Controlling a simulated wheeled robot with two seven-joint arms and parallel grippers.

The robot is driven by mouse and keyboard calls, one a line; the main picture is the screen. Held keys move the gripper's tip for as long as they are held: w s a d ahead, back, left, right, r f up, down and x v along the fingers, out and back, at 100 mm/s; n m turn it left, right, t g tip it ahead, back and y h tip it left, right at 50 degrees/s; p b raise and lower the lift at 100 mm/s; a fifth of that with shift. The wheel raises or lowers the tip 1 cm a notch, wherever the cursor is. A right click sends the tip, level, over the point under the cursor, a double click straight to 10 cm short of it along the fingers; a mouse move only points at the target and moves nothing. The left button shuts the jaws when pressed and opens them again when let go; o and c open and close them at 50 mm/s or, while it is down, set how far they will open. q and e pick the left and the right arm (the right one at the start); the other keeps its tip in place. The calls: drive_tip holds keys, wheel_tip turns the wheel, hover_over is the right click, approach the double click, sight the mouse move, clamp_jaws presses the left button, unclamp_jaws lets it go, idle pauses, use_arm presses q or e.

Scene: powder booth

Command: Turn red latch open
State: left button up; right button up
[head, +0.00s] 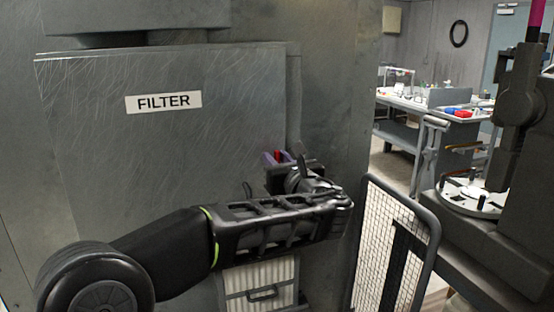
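The red latch (279,155) is small and sits at the right edge of the grey filter door (160,100), below the level of the FILTER label. My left arm reaches across the front of the door from the lower left. My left gripper (278,158) is at the latch, with a purple-tipped finger on each side of the red part. At this size I cannot tell whether the fingers press on it or stand apart from it. The gripper and wrist hide the latch's base.
A white pleated filter (260,282) with a dark handle shows below my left forearm. A wire-mesh panel (385,240) in a dark frame stands to the right. A workbench (425,102) with small items stands at the back.

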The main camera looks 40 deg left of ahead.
use_arm(q)
clamp_jaws()
idle(0.3)
drive_tip(key=shift+s+f+n+b, duration=0.1)
drive_tip(key=shift+f+n+b, duration=0.1)
drive_tip(key=shift+n+b, duration=0.7)
drive_tip(key=shift+s+a+f+n+b, duration=0.2)
drive_tip(key=shift+s+f+n+b, duration=0.1)
drive_tip(key=shift+n+b, duration=2.5)
drive_tip(key=shift+s+a+f+n+b, duration=0.2)
drive_tip(key=shift+f+n+b, duration=0.1)
drive_tip(key=shift+n+b, duration=2.5)
drive_tip(key=shift+s+a+f+n+b, duration=0.15)
drive_tip(key=shift+s+f+n+b, duration=0.15)
drive_tip(key=shift+n+b, duration=2.45)
drive_tip(key=shift+b, duration=0.3)
